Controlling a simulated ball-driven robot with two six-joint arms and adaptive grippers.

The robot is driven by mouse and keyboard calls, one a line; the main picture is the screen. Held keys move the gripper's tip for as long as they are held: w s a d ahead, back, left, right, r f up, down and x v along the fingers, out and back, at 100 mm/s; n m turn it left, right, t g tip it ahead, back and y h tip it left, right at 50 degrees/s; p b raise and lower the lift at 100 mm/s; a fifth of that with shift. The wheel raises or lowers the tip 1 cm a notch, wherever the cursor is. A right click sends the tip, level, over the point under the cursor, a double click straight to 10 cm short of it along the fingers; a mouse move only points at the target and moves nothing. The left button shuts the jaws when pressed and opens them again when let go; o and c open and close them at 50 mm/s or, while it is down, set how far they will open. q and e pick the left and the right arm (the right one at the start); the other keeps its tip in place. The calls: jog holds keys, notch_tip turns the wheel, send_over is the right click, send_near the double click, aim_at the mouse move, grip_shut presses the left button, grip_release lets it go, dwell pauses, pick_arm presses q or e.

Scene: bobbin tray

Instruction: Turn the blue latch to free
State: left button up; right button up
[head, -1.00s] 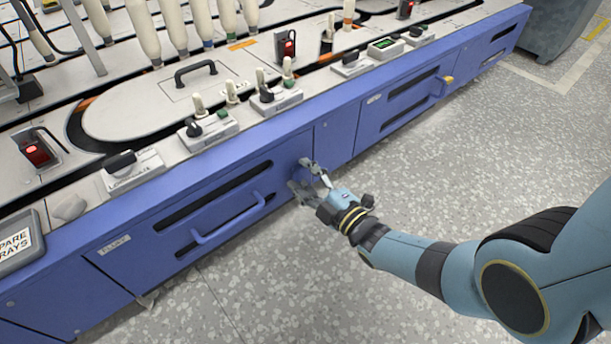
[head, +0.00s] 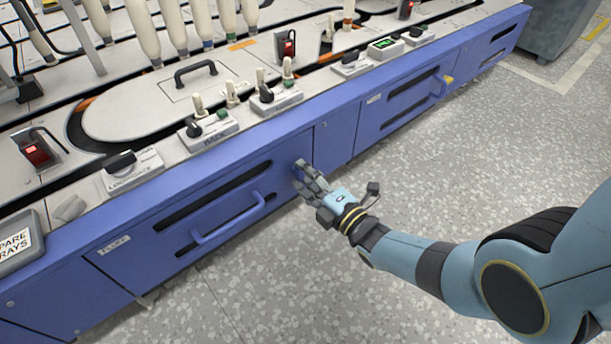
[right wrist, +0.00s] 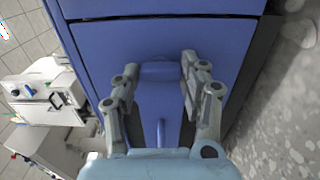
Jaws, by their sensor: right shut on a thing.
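The blue latch (right wrist: 160,71) is a small rounded blue piece on the blue front panel, in the right wrist view between my two fingers. In the head view it is mostly hidden behind my fingers, at the right end of the drawer marked FLUFF (head: 140,257). My right gripper (head: 304,177) is at the panel, shut on the latch; it also shows in the right wrist view (right wrist: 163,74) with a finger on each side of it. My left gripper is not in view.
A blue bar handle (head: 228,220) sticks out from the drawer, left of my right gripper. Switch boxes (head: 208,131) line the bench top above. The speckled floor (head: 450,150) in front of the bench is clear apart from my arm.

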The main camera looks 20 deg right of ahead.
jog(key=shift+s, duration=0.1)
jog(key=o, duration=1.2)
jog(key=shift+c, duration=0.2)
jog(key=v, duration=1.2)
